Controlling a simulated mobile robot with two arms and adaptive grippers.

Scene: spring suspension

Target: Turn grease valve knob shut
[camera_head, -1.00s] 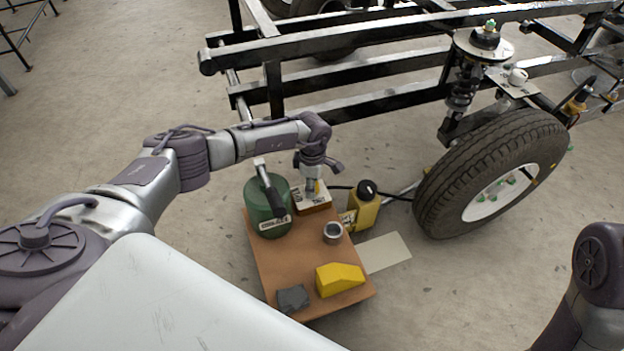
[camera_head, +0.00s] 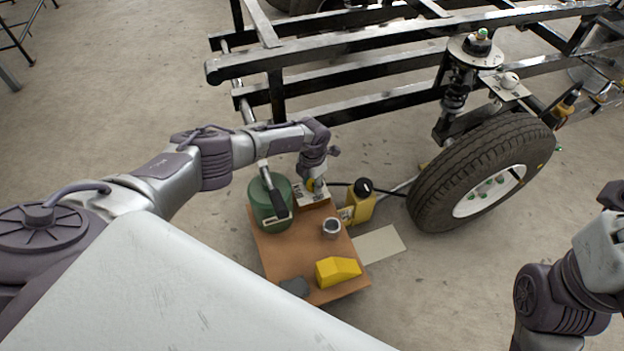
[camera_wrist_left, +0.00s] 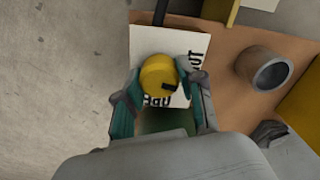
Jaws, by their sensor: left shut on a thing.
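A yellow round knob (camera_wrist_left: 158,75) with a dark pointer mark sits over a white label plate (camera_wrist_left: 180,43) with partly covered black lettering. My left gripper (camera_wrist_left: 158,88) has its two fingers on either side of the knob, shut on it. In the head view my left gripper (camera_head: 312,186) points down at the valve block (camera_head: 316,198), next to the green canister (camera_head: 262,208), and hides most of the knob. My right arm shows at the lower right, but its fingers are not clearly visible.
The brown board (camera_head: 290,258) also carries a grey cup (camera_head: 331,228), a yellow block (camera_head: 338,271) and a dark grey piece (camera_head: 294,287). A yellow container (camera_head: 360,205) stands beside it. The tyre (camera_head: 470,175) and black frame (camera_head: 340,60) lie behind and right.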

